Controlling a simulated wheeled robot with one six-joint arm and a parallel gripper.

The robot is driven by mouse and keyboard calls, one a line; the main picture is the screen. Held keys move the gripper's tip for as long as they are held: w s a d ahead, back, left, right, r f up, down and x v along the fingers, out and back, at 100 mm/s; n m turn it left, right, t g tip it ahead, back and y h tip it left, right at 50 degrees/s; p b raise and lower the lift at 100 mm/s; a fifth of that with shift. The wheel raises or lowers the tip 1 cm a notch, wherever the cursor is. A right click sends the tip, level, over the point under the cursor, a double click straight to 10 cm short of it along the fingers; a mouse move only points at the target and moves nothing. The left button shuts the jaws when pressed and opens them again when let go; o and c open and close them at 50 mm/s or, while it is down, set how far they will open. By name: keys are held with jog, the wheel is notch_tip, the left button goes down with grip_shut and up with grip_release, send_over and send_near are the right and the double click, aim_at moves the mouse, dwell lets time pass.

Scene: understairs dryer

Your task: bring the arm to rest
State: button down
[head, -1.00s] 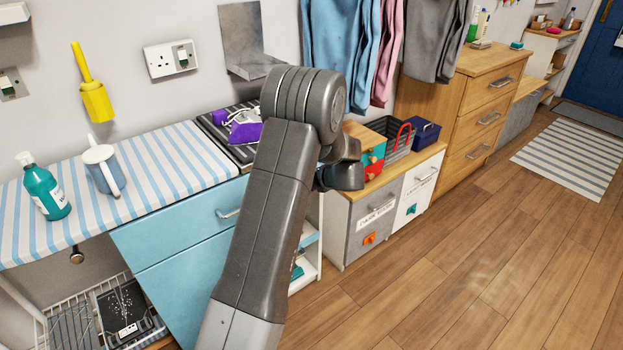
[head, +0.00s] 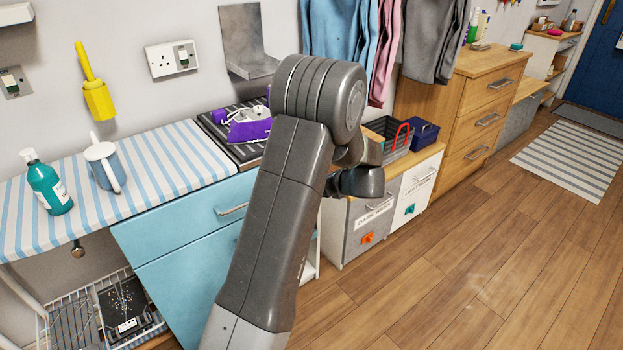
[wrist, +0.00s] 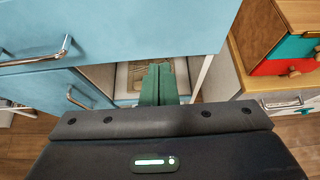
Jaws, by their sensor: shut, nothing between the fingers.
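In the head view my arm rises from the bottom centre, bends at the elbow and reaches away from the camera; its end is hidden behind its own links. In the wrist view my gripper (wrist: 158,84) shows two green fingers side by side, shut and empty. Beyond the fingers are the blue drawer unit (wrist: 110,30) on the left and above, and a pale recess with a whitish shelf (wrist: 125,76) below its edge. No contact with either can be seen.
Low cabinets (head: 410,190) stand right of the arm. Wooden floor (head: 470,270) on the right is clear.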

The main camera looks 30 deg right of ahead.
jog(key=v, duration=0.5)
jog(key=shift+s, duration=0.2)
jog(key=w+d+r+x, duration=0.1)
jog(key=x, duration=1.2)
jog(key=shift+a+r+b, duration=0.25)
jog(key=shift+a+b, duration=0.05)
jog(key=shift+a, duration=0.2)
jog(key=shift+w, duration=0.1)
